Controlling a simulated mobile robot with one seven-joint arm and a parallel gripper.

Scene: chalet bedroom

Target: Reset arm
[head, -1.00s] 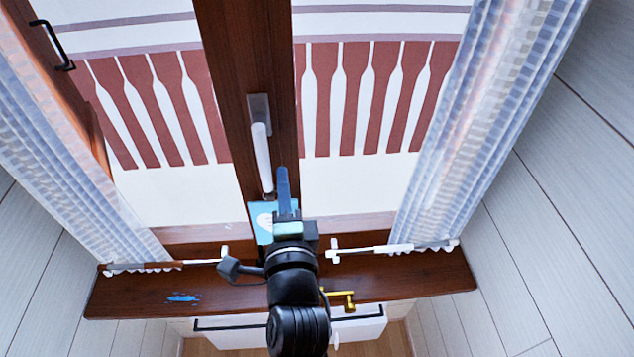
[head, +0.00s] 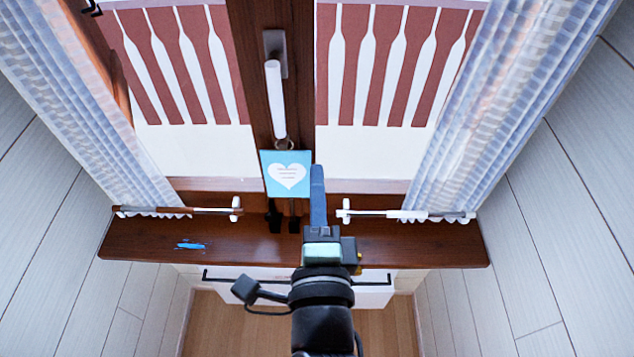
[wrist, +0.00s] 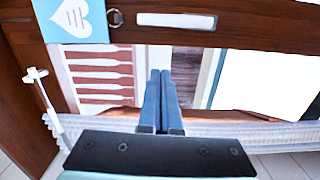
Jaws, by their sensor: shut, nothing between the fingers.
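My gripper (head: 317,170) points up the head view in front of the window, over the dark wooden sill (head: 150,242). Its blue fingers lie side by side, shut and empty. In the wrist view my gripper (wrist: 160,75) also shows its two fingers together, with nothing between them. A light blue card with a white heart (head: 286,174) hangs below the white window handle (head: 276,100), just left of the fingertips. The same card (wrist: 72,18) is at the top left of the wrist view.
Sheer curtains hang at the left (head: 80,120) and right (head: 500,110), with rods (head: 410,214) near their lower ends. A small blue smear (head: 190,246) lies on the sill. A white front with a black rail (head: 225,281) is below. Wood floor (head: 215,325) shows under it.

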